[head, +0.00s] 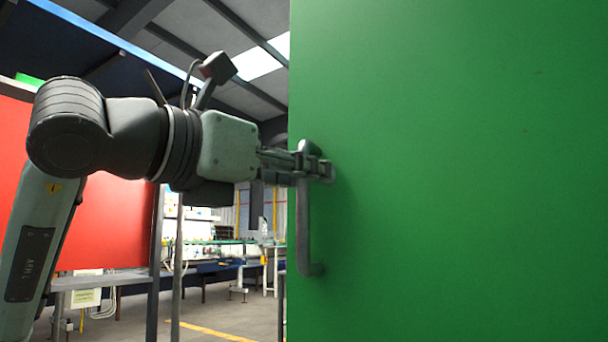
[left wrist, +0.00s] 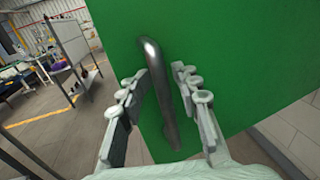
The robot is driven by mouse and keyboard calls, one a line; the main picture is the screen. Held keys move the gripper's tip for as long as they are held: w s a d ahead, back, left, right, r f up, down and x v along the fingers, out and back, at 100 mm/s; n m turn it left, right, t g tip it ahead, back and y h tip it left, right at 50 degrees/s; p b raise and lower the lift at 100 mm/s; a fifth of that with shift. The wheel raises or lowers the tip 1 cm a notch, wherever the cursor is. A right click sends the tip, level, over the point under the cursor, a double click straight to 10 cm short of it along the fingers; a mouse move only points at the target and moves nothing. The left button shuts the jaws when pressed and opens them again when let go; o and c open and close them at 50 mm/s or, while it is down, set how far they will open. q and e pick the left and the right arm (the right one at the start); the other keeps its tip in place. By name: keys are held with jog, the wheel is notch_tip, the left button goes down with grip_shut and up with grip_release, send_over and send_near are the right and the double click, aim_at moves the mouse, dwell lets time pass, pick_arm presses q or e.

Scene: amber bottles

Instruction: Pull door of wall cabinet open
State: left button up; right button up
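The green cabinet door (head: 450,170) fills the right of the head view and also backs the left wrist view (left wrist: 235,60). It looks flat, with no gap visible. Its grey vertical bar handle (head: 303,232) is near the door's left edge. My left gripper (head: 318,168) is at the upper part of the handle. In the left wrist view, the handle (left wrist: 152,58) runs between the two fingers of my left gripper (left wrist: 165,82). The fingers are apart, one on each side, and look not closed on the bar. My right gripper is not in view.
A red panel (head: 110,225) stands behind my left arm. A workbench with small items (head: 220,250) is far back, left of the door. Open floor with a yellow line (head: 215,332) lies left of the door's edge.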

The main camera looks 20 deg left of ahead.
pick_arm(q)
jog(key=v, duration=1.2)
jog(key=shift+d, duration=0.1)
dwell(0.4)
